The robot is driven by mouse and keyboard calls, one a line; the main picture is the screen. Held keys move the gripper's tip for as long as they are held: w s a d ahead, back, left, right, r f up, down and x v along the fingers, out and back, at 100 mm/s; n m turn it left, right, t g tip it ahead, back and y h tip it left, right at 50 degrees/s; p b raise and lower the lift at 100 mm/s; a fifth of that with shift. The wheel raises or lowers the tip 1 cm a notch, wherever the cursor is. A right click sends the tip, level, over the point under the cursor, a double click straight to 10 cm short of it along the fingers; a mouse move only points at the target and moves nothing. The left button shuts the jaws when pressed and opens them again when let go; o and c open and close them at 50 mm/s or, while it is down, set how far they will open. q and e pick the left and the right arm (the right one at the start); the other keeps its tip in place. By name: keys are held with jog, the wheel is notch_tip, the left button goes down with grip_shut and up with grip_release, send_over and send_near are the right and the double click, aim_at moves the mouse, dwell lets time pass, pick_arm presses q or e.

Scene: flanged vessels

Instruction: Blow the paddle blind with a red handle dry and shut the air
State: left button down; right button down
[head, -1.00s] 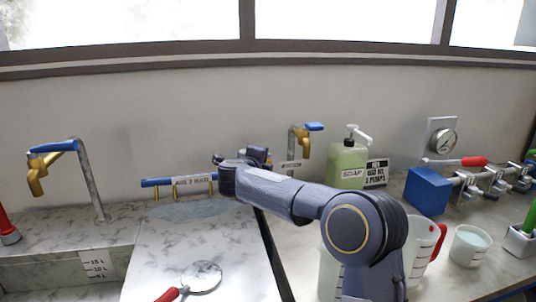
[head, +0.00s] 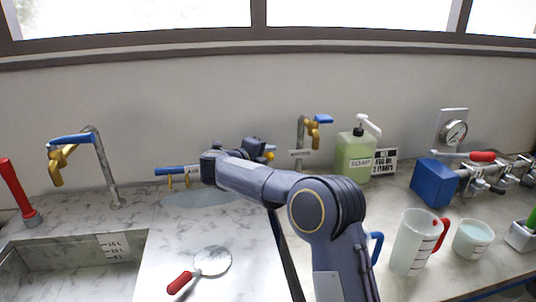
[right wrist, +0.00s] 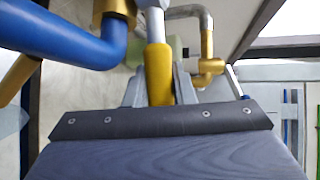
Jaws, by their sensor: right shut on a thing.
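The paddle blind (head: 213,260), a pale round disc with a red handle (head: 180,283), lies flat on the counter, apart from both grippers. The blue air bar (head: 176,170) with brass nozzles stands over a pale blue patch at the back; my right forearm partly covers it. My right gripper (head: 265,153) is at the back wall, right of the bar. In the right wrist view its fingers are shut on a yellow handle (right wrist: 158,72) on a pale rod. The bar's thick blue pipe (right wrist: 70,40) passes close by. My left gripper is not in view.
The sink (head: 75,252) and a blue-handled tap (head: 70,140) are at left. A second tap (head: 320,120), soap bottle (head: 353,155), blue box (head: 435,182), measuring jug (head: 412,245) and cup (head: 473,240) stand at right. The counter around the blind is clear.

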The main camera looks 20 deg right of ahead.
jog(key=c, duration=1.2)
grip_release()
jog(key=b+v, duration=0.1)
jog(key=v, duration=0.7)
